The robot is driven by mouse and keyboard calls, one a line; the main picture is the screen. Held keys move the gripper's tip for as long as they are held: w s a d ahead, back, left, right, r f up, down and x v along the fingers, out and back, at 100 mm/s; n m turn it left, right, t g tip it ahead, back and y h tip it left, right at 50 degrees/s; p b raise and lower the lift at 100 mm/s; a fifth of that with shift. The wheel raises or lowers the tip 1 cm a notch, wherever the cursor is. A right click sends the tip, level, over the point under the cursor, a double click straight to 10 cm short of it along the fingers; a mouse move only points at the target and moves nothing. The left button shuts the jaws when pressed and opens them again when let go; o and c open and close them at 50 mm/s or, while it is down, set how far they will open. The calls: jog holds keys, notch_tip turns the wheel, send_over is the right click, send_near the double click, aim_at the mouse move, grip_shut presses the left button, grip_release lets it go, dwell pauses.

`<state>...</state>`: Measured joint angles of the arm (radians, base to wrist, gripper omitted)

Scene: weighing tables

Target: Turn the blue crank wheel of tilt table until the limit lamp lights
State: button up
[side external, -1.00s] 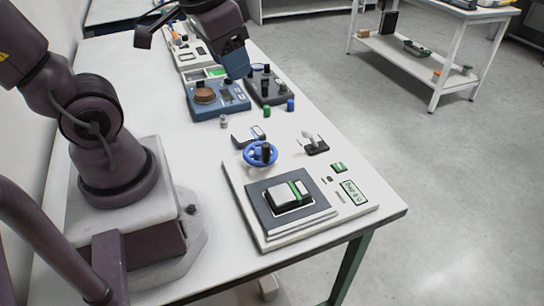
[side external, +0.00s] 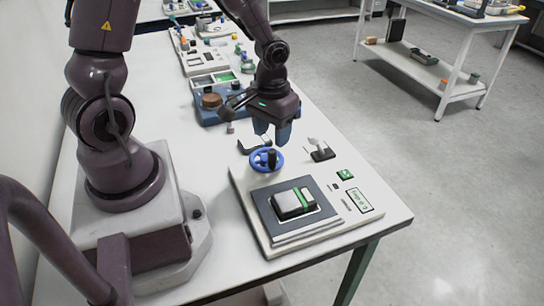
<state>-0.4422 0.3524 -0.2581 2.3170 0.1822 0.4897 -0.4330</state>
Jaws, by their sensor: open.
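The tilt table (side external: 256,238) is a pale base plate near the front of the bench, with a dark square plate carrying a dark and white block with a green stripe (side external: 293,203). A small display (side external: 359,200) shows unreadable text at the right. I cannot make out which mark is the limit lamp.
A black and grey lever-like device (side external: 320,151) stands behind the plate, right of the wheel. A blue scale (side external: 207,116) is partly hidden behind my arm. The bench's right edge is clear.

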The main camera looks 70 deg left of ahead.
aim_at(272, 151)
notch_tip(272, 151, down, 7)
jog(key=shift+f, duration=0.2)
jog(key=shift+c, duration=0.3)
grip_shut()
